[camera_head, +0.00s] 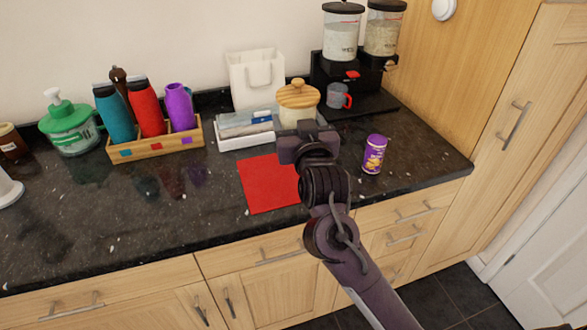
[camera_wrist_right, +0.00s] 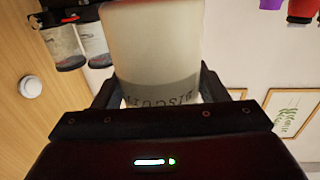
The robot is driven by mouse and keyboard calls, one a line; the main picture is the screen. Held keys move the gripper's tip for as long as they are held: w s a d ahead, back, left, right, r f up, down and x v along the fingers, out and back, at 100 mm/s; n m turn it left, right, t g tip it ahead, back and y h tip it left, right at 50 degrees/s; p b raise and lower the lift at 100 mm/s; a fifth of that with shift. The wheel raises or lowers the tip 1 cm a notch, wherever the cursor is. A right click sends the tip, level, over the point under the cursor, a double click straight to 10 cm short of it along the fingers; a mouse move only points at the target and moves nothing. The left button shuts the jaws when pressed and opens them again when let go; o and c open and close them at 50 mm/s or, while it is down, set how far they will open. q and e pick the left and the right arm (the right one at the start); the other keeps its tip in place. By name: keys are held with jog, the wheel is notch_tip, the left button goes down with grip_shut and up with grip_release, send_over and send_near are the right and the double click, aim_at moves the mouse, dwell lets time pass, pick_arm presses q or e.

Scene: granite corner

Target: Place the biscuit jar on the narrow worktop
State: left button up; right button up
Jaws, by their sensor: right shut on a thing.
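The biscuit jar (camera_head: 298,97) is cream with a wooden knobbed lid. It is upright in the head view, behind my right gripper (camera_head: 304,128), which hides its lower part. In the right wrist view the jar (camera_wrist_right: 152,50) appears inverted, with dark lettering, between the two fingers of my right gripper (camera_wrist_right: 155,90), which is shut on it. I cannot tell whether its base touches the worktop. The dark speckled granite worktop (camera_head: 110,225) runs along the wall; I cannot tell which part is the narrow one. My left gripper is not in view.
A red mat (camera_head: 268,184) lies left of my right arm, and a purple tin (camera_head: 374,154) stands right. Behind are a white napkin tray (camera_head: 246,139), a white bag (camera_head: 256,78), a grey cup (camera_head: 337,96) and a dispenser (camera_head: 342,35). A bottle crate (camera_head: 158,146) stands left.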

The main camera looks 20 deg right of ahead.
notch_tip(320, 180, down, 12)
jog(key=shift+a+f+p, duration=0.1)
jog(key=shift+p, duration=0.25)
jog(key=shift+f, duration=0.1)
jog(key=o, duration=1.3)
jog(key=shift+f, duration=0.15)
